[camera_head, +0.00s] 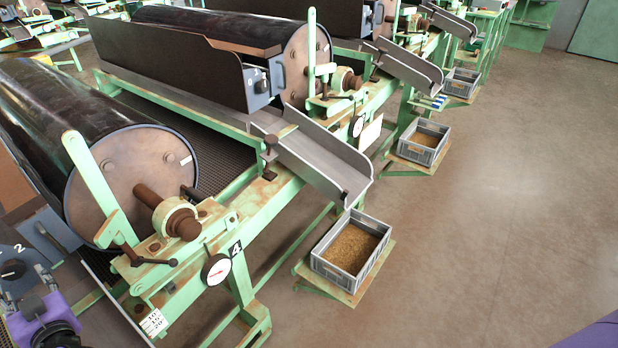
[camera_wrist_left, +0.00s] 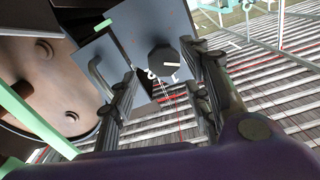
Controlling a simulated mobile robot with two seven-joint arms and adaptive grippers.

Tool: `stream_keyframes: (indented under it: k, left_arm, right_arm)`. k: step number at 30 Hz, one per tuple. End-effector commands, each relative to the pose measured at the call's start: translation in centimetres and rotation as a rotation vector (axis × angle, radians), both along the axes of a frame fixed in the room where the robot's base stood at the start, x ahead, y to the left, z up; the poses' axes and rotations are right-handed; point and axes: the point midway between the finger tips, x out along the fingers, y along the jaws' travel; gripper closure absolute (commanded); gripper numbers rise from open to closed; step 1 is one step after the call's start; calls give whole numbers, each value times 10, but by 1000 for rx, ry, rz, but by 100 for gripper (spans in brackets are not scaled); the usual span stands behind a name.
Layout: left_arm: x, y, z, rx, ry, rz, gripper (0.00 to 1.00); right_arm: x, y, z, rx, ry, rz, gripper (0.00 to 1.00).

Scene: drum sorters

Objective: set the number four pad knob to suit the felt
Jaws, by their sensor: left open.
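The knob (camera_wrist_left: 163,61) is dark and round with a pale pointer mark, on a blue-grey box face (camera_wrist_left: 135,25) in the left wrist view. The head view shows this knob (camera_head: 12,268) at the lower left, under a white "2". My left gripper (camera_wrist_left: 165,75) is open, its fingers either side of the knob; contact cannot be told. In the head view the gripper (camera_head: 30,290) is partly cut off at the lower left. A black "4" plate (camera_head: 236,248) is on the green frame of the near drum (camera_head: 130,180). I cannot make out the felt. My right gripper is out of view.
A dial gauge (camera_head: 215,269) with a red needle and a white card (camera_head: 153,322) with numbers are on the near frame. A grey crate (camera_head: 350,247) of grain stands to its right. Another drum machine stands behind. The floor at right is clear.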

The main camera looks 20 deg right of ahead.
Motion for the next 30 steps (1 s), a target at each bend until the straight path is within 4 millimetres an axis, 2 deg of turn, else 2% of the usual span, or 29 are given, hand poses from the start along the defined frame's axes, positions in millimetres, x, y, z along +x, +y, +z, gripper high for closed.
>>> stream_keyframes:
  k: [3, 8, 18, 28, 30]
  left_arm:
    - [17, 11, 2, 3, -1, 1, 56]
    - [31, 19, 1, 2, 0, 0, 56]
    - [35, 22, -1, 0, 1, -1, 56]
    - [35, 21, -1, 0, 2, -2, 97]
    - [35, 21, 0, 1, 2, -2, 97]
  right_arm:
    - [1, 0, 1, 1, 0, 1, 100]
    - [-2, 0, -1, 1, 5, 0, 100]
    - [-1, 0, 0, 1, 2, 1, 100]
    - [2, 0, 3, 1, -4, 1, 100]
    - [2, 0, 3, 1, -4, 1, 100]
